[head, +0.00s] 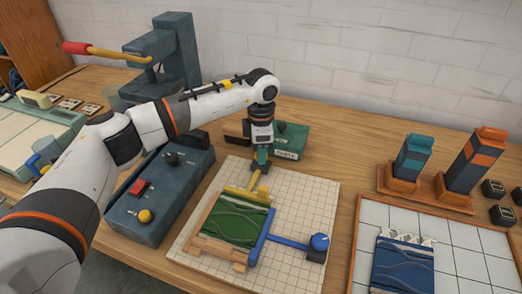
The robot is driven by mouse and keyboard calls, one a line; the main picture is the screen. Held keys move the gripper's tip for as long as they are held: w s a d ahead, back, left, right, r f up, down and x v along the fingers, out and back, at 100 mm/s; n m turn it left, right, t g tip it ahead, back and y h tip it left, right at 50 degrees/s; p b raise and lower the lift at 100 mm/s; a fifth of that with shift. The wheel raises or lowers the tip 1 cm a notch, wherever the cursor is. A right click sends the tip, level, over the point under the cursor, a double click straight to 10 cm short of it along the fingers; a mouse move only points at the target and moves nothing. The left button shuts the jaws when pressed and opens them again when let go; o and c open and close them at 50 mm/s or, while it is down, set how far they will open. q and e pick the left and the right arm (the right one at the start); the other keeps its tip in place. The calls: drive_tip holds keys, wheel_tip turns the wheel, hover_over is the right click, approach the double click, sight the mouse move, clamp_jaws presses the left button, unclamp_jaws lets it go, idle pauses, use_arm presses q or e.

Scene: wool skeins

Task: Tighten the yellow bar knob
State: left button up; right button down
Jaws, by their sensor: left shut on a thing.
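My left gripper (261,163) reaches down from above to the far end of the yellow bar (244,195). It is shut on the yellow bar knob, which its fingers mostly hide; a yellow stem (255,181) shows just below them. The yellow bar lies along the far edge of a green wavy-patterned piece (234,220) in a wooden frame on a white gridded board (190,243). A blue bar (261,238) runs along the right side of that piece, with a blue knob (319,242) at its right. My right gripper is out of view.
A dark blue control box (160,196) with a red switch and yellow knob stands left of the board. A green box (292,142) stands behind the gripper. At right are a tiled tray (360,245) with a blue piece and wooden stands (425,190) holding colored blocks.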

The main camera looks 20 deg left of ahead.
use_arm(q)
drive_tip(key=shift+r, duration=0.1)
drive_tip(key=o, duration=1)
wheel_tip(320, 180, up, 12)
drive_tip(key=shift+b, duration=0.6)
